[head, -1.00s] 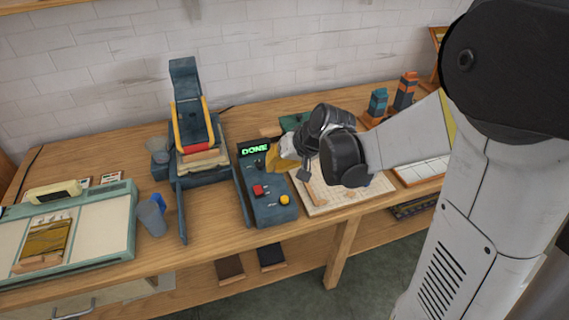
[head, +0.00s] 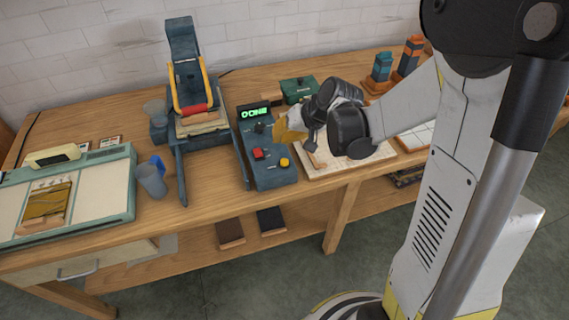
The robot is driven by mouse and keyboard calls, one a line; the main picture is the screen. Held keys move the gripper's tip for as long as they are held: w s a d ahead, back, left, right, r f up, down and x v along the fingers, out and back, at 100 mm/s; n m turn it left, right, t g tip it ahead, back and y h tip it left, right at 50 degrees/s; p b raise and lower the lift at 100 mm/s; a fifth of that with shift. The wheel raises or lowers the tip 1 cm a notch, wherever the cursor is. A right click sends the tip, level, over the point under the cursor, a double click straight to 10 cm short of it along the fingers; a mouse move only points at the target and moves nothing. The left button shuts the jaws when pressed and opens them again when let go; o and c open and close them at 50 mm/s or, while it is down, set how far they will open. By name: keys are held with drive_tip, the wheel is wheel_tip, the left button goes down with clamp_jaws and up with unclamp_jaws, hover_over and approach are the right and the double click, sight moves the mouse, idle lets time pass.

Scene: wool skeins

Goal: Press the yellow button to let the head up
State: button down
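The yellow button (head: 284,162) is a small round knob on the front right of the dark blue control box (head: 272,178). A red button (head: 257,153) sits to its left. The lit display (head: 254,113) at the back of the box reads DONE in green.
A blue-grey jug (head: 152,180) and a pale green machine (head: 128,190) stand to the left. A board (head: 318,165) lies right of the box, under my wrist. A green box (head: 298,89) and orange-and-blue blocks (head: 382,67) stand behind. Bare wood lies before the press.

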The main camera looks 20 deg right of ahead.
sight(281, 160)
drive_tip(key=shift+f+b, duration=2.15)
drive_tip(key=shift+f, duration=0.85)
drive_tip(key=shift+f+b, duration=0.45)
drive_tip(key=shift+f+b, duration=0.45)
drive_tip(key=shift+f, duration=0.1)
drive_tip(key=shift+r, duration=0.1)
drive_tip(key=shift+r+p, duration=0.75)
drive_tip(key=shift+r, duration=0.15)
drive_tip(key=shift+r, duration=0.1)
wheel_tip(281, 160, up, 5)
drive_tip(key=p, duration=0.4)
